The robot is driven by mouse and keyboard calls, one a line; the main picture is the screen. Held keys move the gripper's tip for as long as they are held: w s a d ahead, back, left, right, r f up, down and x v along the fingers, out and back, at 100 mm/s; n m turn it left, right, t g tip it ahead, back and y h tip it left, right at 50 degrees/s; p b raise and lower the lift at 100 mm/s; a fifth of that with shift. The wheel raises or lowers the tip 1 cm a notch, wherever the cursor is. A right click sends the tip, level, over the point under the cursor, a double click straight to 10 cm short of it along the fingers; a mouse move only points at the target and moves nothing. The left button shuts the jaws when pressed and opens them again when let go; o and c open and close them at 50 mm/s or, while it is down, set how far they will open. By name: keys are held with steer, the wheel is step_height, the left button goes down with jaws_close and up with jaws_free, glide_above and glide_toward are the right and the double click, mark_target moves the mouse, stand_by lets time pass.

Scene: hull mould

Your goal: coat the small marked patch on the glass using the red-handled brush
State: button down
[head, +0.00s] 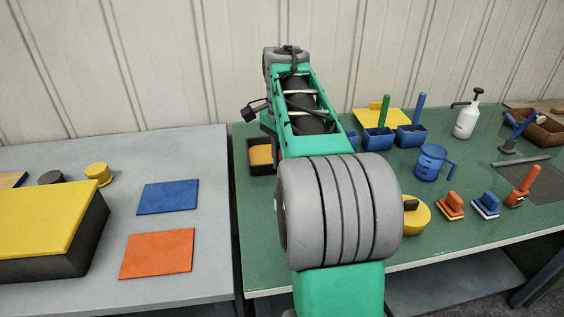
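A tool with an upright red-orange handle (528,179) stands at the right of the green table, on a small dark-edged block. I cannot tell for sure that it is the red-handled brush. Blue pots hold a green handle (385,108) and a blue handle (418,107); another blue pot (352,139) is mostly hidden behind my arm. A dark flat panel (545,185) lies at the right; I cannot tell whether it is the glass, and no marked patch is distinguishable. My arm reaches forward over the green table; my gripper is hidden behind it or out of frame.
A blue jug (432,162), a spray bottle (467,116), an orange block tool (450,206) and a blue one (486,206) stand on the green table (360,192). A yellow round object (415,218) is partly behind my arm. The grey table (110,210) is at left.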

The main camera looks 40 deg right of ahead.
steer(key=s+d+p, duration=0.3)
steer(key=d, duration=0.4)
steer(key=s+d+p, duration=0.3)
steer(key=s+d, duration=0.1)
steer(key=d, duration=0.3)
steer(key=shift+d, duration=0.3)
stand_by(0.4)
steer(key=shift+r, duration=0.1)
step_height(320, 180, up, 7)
steer(key=p, duration=0.6)
stand_by(0.5)
